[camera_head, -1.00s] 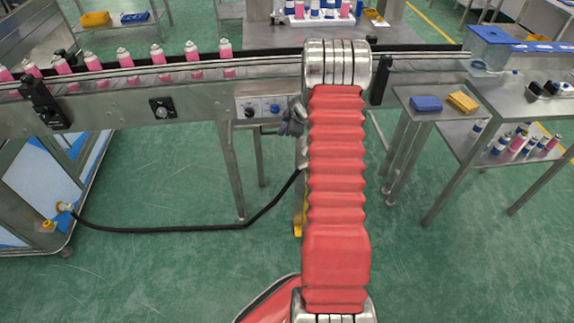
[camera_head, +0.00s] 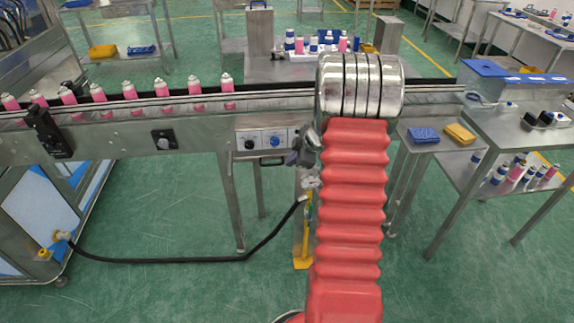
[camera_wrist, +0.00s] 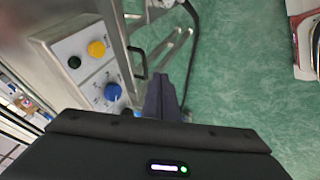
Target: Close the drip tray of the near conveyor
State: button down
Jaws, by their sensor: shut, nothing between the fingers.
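The near conveyor (camera_head: 110,135) runs across the head view, with pink and white cans on its belt. Below its control box (camera_head: 263,142) a small dark handle (camera_head: 270,161) shows. A similar black handle (camera_wrist: 138,63) shows beside the control box (camera_wrist: 85,65) in the wrist view. It may belong to the drip tray; the tray body is not clearly seen. My gripper (camera_head: 303,150) is just right of the control box, partly hidden by my red arm. In the wrist view my gripper (camera_wrist: 164,95) is shut and empty, near the handle and apart from it in the picture.
Conveyor legs (camera_head: 232,190) stand below the belt. A black hose (camera_head: 170,261) crosses the green floor. At right, a side table (camera_head: 402,128) carries a blue and a yellow cloth-like item, beside a bench (camera_head: 510,140) with cans. Open floor lies in front of the conveyor.

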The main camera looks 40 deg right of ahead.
jog(key=shift+v, duration=1.1)
